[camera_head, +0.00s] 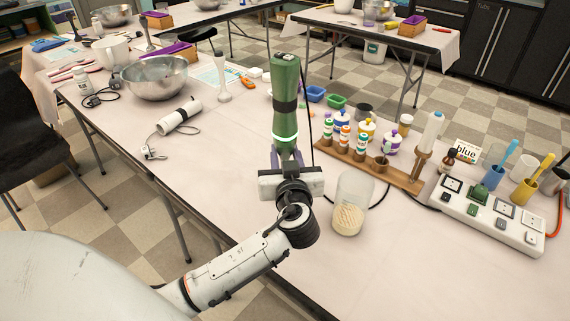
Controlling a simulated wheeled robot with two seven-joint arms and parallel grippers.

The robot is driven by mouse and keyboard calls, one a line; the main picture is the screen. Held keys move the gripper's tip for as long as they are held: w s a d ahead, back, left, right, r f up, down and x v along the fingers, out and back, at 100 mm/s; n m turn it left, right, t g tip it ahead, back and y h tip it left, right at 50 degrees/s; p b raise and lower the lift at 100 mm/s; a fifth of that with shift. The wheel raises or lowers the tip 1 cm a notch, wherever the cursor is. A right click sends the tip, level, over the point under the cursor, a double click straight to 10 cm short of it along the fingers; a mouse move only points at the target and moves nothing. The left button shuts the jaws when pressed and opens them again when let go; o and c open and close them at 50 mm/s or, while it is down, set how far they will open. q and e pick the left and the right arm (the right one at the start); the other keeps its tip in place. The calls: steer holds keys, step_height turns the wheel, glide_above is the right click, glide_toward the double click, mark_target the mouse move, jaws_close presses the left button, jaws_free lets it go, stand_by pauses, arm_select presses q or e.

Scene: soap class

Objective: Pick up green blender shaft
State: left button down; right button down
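The green blender shaft (286,90) is a thick green cylinder with a black band around its middle and a glowing pale ring near its lower end. It appears roughly in line with my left gripper, in the middle of the head view. My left gripper (287,158), on the arm from the lower left, has its fingers on both sides of the green part just below the ring and looks shut on it. The gripper hides the near end. I cannot tell whether the shaft touches the table. My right gripper is not in view.
A glass beaker with pale contents (349,205) stands close to the gripper's right. A wooden rack (370,166) of small bottles and a white power strip (487,214) lie further right. A metal bowl (155,78) and a white cylinder (179,115) with a cord are left.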

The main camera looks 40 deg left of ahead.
mark_target(286, 112)
arm_select(q)
step_height(286, 112, up, 11)
steer(key=shift+f+p, duration=0.1)
steer(key=shift+p, duration=0.35)
steer(key=shift+r+p, duration=0.5)
steer(key=shift+r, duration=0.35)
steer(key=shift+f, duration=0.1)
